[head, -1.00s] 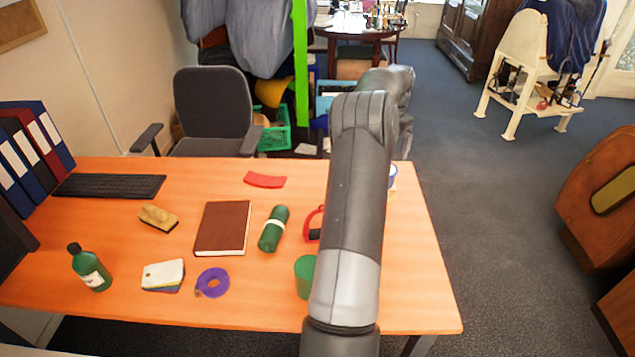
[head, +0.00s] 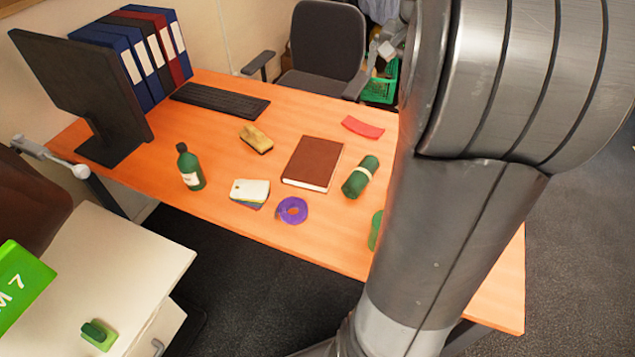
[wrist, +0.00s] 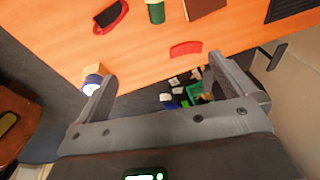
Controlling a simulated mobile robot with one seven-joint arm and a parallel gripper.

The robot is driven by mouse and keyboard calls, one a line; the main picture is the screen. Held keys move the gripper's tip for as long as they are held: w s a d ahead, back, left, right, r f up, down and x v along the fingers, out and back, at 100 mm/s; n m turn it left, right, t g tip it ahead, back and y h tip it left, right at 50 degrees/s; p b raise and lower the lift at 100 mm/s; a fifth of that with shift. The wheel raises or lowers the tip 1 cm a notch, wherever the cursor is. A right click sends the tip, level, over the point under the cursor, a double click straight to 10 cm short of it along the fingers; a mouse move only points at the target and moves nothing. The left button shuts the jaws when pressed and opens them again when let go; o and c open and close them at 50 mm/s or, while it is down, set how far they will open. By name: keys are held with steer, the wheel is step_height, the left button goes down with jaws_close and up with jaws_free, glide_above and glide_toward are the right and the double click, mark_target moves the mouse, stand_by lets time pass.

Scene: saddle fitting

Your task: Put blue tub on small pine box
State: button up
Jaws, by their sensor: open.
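In the wrist view my gripper (wrist: 162,82) is open, with nothing between its fingers, above the desk's edge. A small round blue-and-white thing (wrist: 91,84), which looks like the blue tub, sits near the desk edge, close to the tip of the left finger and partly hidden by it. A small yellow-tan block (wrist: 93,70), which may be the small pine box, shows right against it; I cannot tell whether they touch. In the head view my arm hides both of these.
The orange desk (head: 230,135) holds a brown book (head: 312,162), a green roll (head: 361,177), purple tape (head: 292,210), a green bottle (head: 190,168) and a red piece (head: 362,127). A chair (head: 325,45) stands behind. A white cabinet (head: 110,255) is at lower left.

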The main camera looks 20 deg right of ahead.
steer(key=s+a+r+n+t, duration=0.1)
steer(key=s+a+n, duration=0.45)
steer(key=a, duration=0.95)
steer(key=s+a+f+n+t, duration=0.1)
steer(key=s+a+f+n, duration=0.3)
steer(key=s+a, duration=0.7)
steer(key=shift+s+f+t+y, duration=0.35)
steer(key=shift+s+f, duration=0.2)
steer(key=shift+s, duration=0.6)
